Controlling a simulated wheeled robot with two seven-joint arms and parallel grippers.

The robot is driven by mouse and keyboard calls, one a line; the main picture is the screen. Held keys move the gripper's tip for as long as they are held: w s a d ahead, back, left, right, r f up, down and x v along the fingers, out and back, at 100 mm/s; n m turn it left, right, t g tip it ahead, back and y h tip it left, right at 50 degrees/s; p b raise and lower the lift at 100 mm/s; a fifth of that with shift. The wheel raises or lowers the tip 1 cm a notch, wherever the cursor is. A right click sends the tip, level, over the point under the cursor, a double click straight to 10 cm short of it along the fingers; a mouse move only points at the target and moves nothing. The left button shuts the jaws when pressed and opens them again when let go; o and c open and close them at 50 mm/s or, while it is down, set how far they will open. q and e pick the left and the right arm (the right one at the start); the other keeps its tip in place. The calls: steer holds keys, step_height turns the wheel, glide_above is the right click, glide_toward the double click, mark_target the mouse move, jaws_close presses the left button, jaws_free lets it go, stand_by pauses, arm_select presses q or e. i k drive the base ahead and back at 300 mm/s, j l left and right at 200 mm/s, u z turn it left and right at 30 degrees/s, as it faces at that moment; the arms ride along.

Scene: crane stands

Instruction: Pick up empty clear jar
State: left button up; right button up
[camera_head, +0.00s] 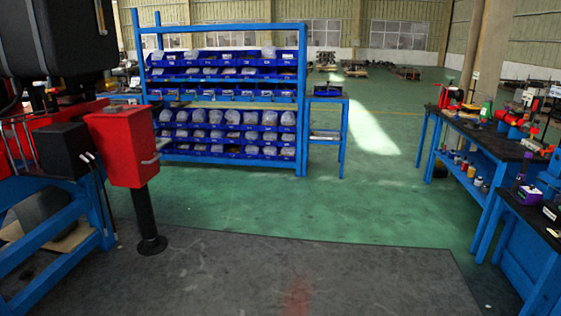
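I cannot pick out an empty clear jar in the head view. Several small bottles or jars (471,171) stand on the lower shelf of the right workbench (480,150), too small to tell whether any is clear or empty. Several clear bagged or lidded items (230,117) fill the blue bins of the rack, and their exact kind is unclear. Neither of my grippers shows in this view.
A blue rack (303,100) with bins stands at the back left, a small blue table (345,125) beside it. A red and black machine (122,145) is at the left. A second workbench (535,215) is near right. The dark mat (220,275) and green floor (385,205) are clear.

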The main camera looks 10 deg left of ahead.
mark_target(157, 136)
steer(key=i+u, duration=0.2)
steer(key=i, duration=0.5)
steer(key=i+l+u, duration=0.2)
steer(key=i, duration=0.55)
steer(key=i+u, duration=0.25)
steer(key=i, duration=0.3)
steer(key=i+u, duration=0.3)
steer(key=i, duration=0.3)
steer(key=i+l+u, duration=0.25)
steer(key=i, duration=0.3)
steer(key=i+l+u, duration=0.25)
steer(key=i, duration=0.25)
steer(key=i+u, duration=0.15)
steer(key=u, duration=0.5)
steer(key=i+l+u, duration=0.2)
steer(key=l+u, duration=0.2)
steer(key=l, duration=0.25)
steer(key=i+l+u, duration=0.15)
steer(key=l, duration=0.2)
steer(key=i+l+u, duration=0.1)
steer(key=l, duration=0.6)
steer(key=i+l+u, duration=0.1)
steer(key=l, duration=0.6)
steer(key=i+l+u, duration=0.1)
steer(key=l, duration=0.6)
steer(key=i+l, duration=0.1)
steer(key=l, duration=1.1)
steer(key=i, duration=0.05)
